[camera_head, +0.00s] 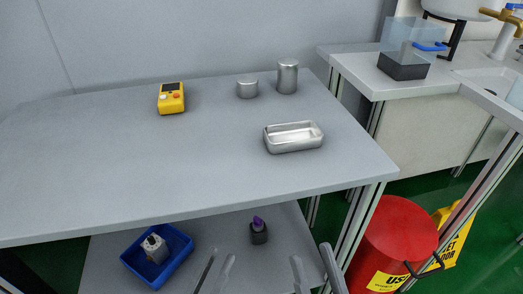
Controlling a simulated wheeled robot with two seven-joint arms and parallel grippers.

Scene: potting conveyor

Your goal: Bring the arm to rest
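My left gripper (221,254) shows only as two fingertips at the bottom edge of the head view, left of the middle. The fingers are apart with nothing between them. My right gripper (310,252) shows at the bottom edge, right of the middle. Its two fingers are also apart and empty. Both grippers appear in front of the lower shelf (105,270), below the table's front edge in the picture. The rest of both arms is out of view. Neither gripper appears to touch anything.
The grey table (190,160) holds a yellow device (171,98), two metal cylinders (247,88) (287,76) and a metal tray (293,143). The shelf holds a blue bin (176,274) and a dark, purple-topped object (259,233). A red can (392,240) stands right.

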